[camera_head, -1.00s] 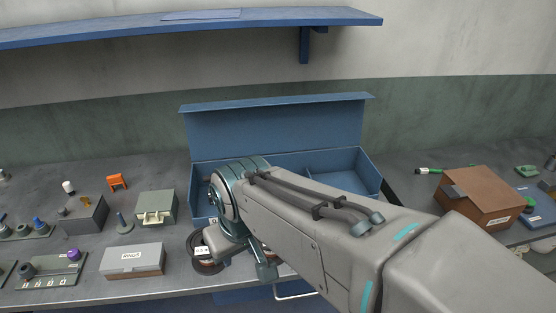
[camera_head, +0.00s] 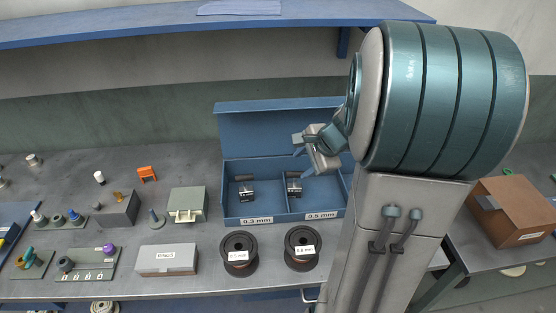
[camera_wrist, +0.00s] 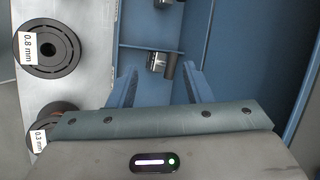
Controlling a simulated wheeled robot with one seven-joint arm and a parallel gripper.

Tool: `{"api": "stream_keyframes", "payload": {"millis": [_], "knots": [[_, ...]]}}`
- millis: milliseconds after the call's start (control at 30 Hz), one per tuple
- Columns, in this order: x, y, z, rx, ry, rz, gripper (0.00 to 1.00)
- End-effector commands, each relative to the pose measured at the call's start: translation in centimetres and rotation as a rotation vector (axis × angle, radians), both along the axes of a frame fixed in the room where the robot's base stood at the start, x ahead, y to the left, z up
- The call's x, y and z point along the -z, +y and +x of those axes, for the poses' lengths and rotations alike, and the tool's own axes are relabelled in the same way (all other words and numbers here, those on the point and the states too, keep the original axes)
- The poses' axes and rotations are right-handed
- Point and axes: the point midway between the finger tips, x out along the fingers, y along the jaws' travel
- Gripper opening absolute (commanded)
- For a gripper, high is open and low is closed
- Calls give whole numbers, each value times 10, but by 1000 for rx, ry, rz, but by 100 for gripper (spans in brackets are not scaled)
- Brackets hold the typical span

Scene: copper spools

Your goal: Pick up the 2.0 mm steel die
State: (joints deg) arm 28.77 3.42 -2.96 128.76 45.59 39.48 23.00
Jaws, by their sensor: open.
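I cannot tell which piece is the 2.0 mm steel die; no label reading 2.0 mm is legible. A grey labelled rack (camera_head: 84,268) at the lower left holds a dark round piece (camera_head: 66,264) and a purple-topped piece (camera_head: 108,249); its labels are too small to read. My gripper (camera_head: 303,161) is open and empty, above the right part of the open blue box (camera_head: 262,221). In the wrist view its fingers (camera_wrist: 159,84) point into the box. A silver-and-black piece (camera_wrist: 157,61) lies past the fingertips, apart from them.
Two dark spools, marked 0.3 mm (camera_head: 239,243) and 0.8 mm (camera_head: 302,237), stand before the box. Left of it are a grey-green case (camera_head: 186,203), a labelled grey box (camera_head: 168,261) and a dark block (camera_head: 117,209). A blue shelf (camera_head: 300,27) hangs above. My arm hides the right.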

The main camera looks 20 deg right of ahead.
Motion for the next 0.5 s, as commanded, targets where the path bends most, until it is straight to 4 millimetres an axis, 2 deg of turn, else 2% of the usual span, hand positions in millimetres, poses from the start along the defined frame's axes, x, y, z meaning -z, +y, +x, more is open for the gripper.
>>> {"api": "stream_keyframes", "payload": {"millis": [33,100,200,367,500], "knots": [[0,-15,5,77,5,33,45],[3,-30,10,162,4,71,45],[6,-44,14,240,3,103,45],[18,-48,22,277,4,123,45],[39,-42,35,276,5,122,45]]}}
